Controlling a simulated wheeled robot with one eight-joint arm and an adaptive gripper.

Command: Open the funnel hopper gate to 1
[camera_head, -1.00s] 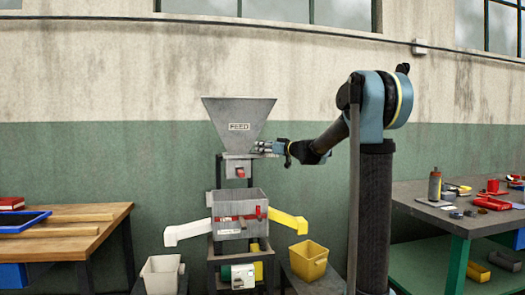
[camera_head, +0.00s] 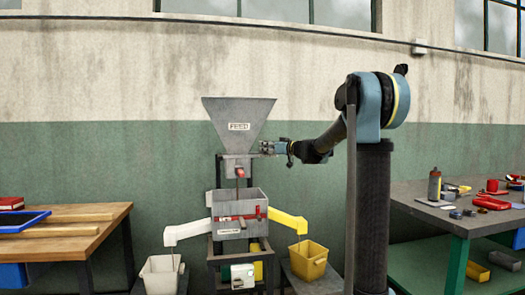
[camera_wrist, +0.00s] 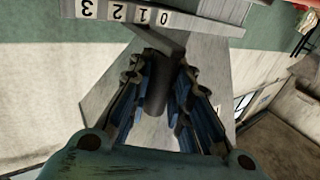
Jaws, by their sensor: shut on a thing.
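The grey funnel hopper (camera_head: 238,108), labelled FEED, stands on a dark frame in the head view. My gripper (camera_head: 265,147) is at the right of the hopper's neck. In the wrist view my gripper (camera_wrist: 160,95) is shut on the dark cylindrical gate handle (camera_wrist: 157,90), with a finger on each side. A number scale (camera_wrist: 128,14) reading 3, 2, 1, 0 lies just beyond the handle. A grey bar (camera_wrist: 158,40) runs between handle and scale; the exact reading is unclear. A thin dark stream (camera_head: 238,186) falls below the hopper's outlet.
Below is a grey box (camera_head: 254,199) with a red lever, a white chute (camera_head: 185,231) and a yellow chute (camera_head: 288,222). A white bin (camera_head: 160,279) and a yellow bin (camera_head: 308,262) stand under the chutes. Workbenches stand left (camera_head: 70,238) and right (camera_head: 410,200).

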